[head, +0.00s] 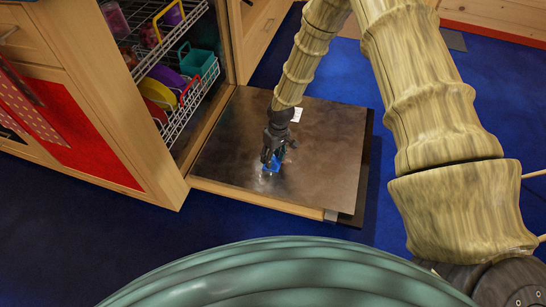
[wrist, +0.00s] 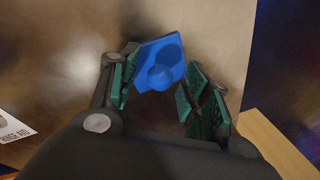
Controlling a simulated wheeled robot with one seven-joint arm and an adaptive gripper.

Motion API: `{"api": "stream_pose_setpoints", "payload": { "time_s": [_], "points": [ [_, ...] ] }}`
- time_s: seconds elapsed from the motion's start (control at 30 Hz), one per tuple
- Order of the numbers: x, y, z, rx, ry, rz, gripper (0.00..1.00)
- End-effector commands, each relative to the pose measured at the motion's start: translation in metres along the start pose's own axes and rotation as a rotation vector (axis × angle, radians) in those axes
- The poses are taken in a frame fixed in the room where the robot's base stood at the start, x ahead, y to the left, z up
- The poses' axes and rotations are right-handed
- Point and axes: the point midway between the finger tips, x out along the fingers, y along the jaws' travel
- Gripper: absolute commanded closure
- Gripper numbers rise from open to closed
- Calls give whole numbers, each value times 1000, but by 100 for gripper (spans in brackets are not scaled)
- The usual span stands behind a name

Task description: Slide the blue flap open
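The blue flap (wrist: 160,50) is a small blue plate with a rounded raised part, set on the inner face of a lowered dishwasher door (head: 325,150). In the head view the flap (head: 274,166) shows as a small blue patch just below my gripper (head: 272,158), partly hidden by the fingers. In the wrist view my gripper (wrist: 158,92) is open, with one green-padded finger on each side of the flap's near end. I cannot tell whether either finger touches it.
Two wire racks (head: 190,105) with colourful dishes stand inside the dishwasher at the left. A white label reading "RINSE AID" (wrist: 14,131) lies on the door. A wooden cabinet (head: 100,90) borders the door.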

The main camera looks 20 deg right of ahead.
Motion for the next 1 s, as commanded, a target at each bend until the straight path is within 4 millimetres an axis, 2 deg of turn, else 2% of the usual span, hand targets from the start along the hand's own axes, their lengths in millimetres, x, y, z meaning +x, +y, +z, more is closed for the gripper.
{"api": "stream_pose_setpoints", "payload": {
  "time_s": [0.03,0.2,0.27,0.5,0.8,1.0],
  "points": [
    [0,0,0,0,0,0,62],
    [0,0,0,0,0,0,93],
    [0,0,0,0,0,0,100],
    [-2,5,-3,0,0,0,100],
    [-8,44,-30,3,1,-1,100],
    [-9,56,-38,0,0,0,100]
  ]
}}
